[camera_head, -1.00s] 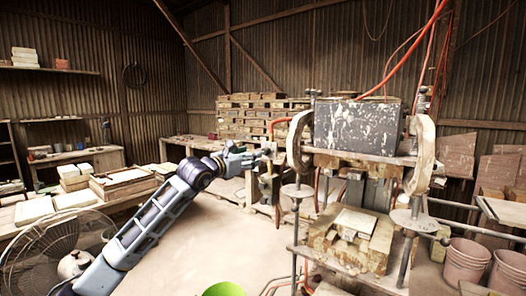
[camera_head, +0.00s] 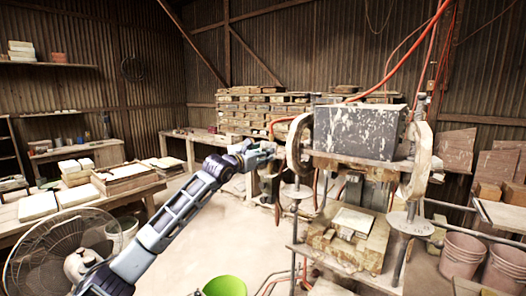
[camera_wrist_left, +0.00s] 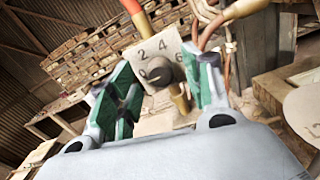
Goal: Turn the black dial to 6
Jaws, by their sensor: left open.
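The black dial (camera_wrist_left: 162,74) is a dark round knob on a pale plate (camera_wrist_left: 150,54) in the left wrist view. I cannot tell where the dial points. My left gripper (camera_wrist_left: 168,72) is open, its green-padded fingers on either side of the dial in the picture. Contact with the dial cannot be made out. In the head view the left gripper (camera_head: 264,156) is beside the press's left side and the dial is too small to tell. My right gripper is not in view.
The tile press (camera_head: 358,132) stands right of the gripper, with a round wheel (camera_head: 299,142) close by. Orange hoses (camera_head: 413,48) hang over it. A fan (camera_head: 60,256), a green bucket (camera_head: 225,287) and a worktable (camera_head: 119,198) stand at the left and front.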

